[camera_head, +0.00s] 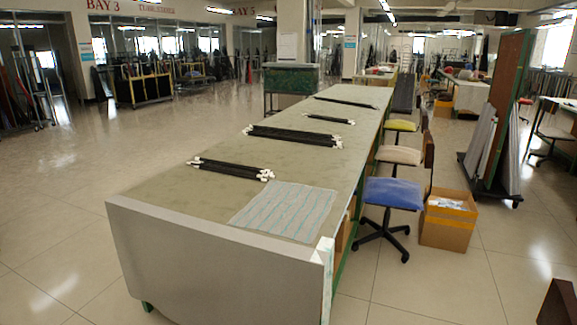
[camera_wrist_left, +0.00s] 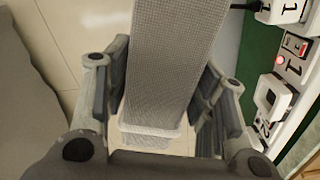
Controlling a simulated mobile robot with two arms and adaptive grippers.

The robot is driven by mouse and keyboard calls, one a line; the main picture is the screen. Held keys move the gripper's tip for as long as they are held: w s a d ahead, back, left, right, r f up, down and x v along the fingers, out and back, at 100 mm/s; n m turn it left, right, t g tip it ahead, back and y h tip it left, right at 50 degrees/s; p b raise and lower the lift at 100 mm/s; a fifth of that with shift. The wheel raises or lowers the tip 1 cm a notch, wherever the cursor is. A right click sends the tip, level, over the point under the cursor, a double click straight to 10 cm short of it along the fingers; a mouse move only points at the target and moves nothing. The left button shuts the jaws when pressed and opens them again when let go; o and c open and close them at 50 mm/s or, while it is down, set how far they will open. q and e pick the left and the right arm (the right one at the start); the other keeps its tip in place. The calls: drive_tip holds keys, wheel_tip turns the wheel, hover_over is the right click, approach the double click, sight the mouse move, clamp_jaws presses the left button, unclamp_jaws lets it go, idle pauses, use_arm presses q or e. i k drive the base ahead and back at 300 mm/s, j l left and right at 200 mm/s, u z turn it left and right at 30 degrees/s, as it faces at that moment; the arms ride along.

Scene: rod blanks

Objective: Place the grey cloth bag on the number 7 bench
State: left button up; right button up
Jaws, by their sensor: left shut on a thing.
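In the left wrist view a grey woven cloth bag (camera_wrist_left: 172,50) runs from the top edge down between the fingers of my left gripper (camera_wrist_left: 160,88). The gripper is shut on it, one finger on each side. The bag's lower end shows below, over pale floor tiles. Neither the bag nor my grippers show in the head view. A long bench (camera_head: 165,195) with a grey-green top fills the middle of the head view. I cannot read a number 7 on it or anywhere else. My right gripper is in neither view.
Bundles of dark rods (camera_head: 293,135) and a striped sheet (camera_head: 285,210) lie on the bench. A blue chair (camera_head: 393,193) and a cardboard box (camera_head: 447,232) stand at its right. The floor at left is clear. White numbered units (camera_wrist_left: 272,98) line a green panel in the wrist view.

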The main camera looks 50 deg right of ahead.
sight(215, 200)
drive_tip(key=i+l+z, duration=0.1)
drive_tip(key=i+z, duration=0.7)
drive_tip(key=i+j+z, duration=0.15)
drive_tip(key=i+z, duration=0.25)
drive_tip(key=i+j+z, duration=0.2)
drive_tip(key=z, duration=0.15)
drive_tip(key=i, duration=0.05)
